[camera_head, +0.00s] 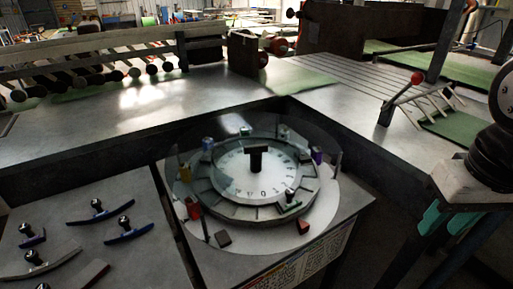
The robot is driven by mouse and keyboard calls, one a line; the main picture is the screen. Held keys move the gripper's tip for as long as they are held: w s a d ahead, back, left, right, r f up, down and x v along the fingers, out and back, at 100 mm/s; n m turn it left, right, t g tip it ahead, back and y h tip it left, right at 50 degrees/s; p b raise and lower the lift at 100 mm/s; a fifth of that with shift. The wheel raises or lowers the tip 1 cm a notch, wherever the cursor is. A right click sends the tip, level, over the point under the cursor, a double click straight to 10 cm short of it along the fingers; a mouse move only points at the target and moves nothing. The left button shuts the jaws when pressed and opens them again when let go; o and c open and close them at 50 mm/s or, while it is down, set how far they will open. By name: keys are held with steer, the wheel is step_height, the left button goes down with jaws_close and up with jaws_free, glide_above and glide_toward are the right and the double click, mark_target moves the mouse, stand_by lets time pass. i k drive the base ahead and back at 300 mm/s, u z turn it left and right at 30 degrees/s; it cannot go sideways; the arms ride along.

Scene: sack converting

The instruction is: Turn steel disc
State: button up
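The steel disc (228,180) lies flat in the middle of the picture, with a pale dial face bearing marks and a ring of grey segments around it. A black T-shaped handle (255,158) stands upright at its centre. A clear round cover or rim surrounds the disc, with small coloured pieces around the edge. My gripper (447,221), with teal fingers, hangs at the right edge, well apart from the disc. Its fingers look spread with nothing between them, though the far one is partly hidden.
Several black-knobbed curved tools (98,211) lie on the grey bench at the lower left. A red-knobbed lever (417,78) stands at the upper right. A row of dark rollers (152,69) runs along the back left. The metal tabletop (185,105) behind the disc is mostly clear.

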mark_target(243, 185)
steer(key=u, duration=0.05)
steer(key=k, duration=0.35)
steer(key=i, duration=0.85)
steer(key=u, duration=0.7)
